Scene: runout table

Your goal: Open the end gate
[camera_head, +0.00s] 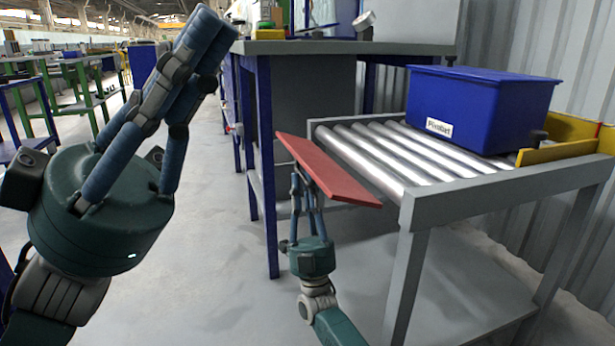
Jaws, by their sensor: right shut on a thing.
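The end gate is a red plate (326,170) at the near left end of the roller table (480,190). Its broad face shows from above, and it leans outward, away from the rollers. My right gripper (305,183) is below the gate, shut on its outer edge; the plate partly hides the fingertips. My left gripper (208,38) is raised at the left, close to the camera, away from the gate. Its fingers point up and lie side by side in this view, so their opening cannot be told. I see nothing held in it.
A blue crate (480,108) with a white label stands on the rollers towards the right, by a yellow guard (556,151). A workbench (345,47) with blue legs stands behind the gate. Green-legged tables (85,62) are far left. The floor at centre left is clear.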

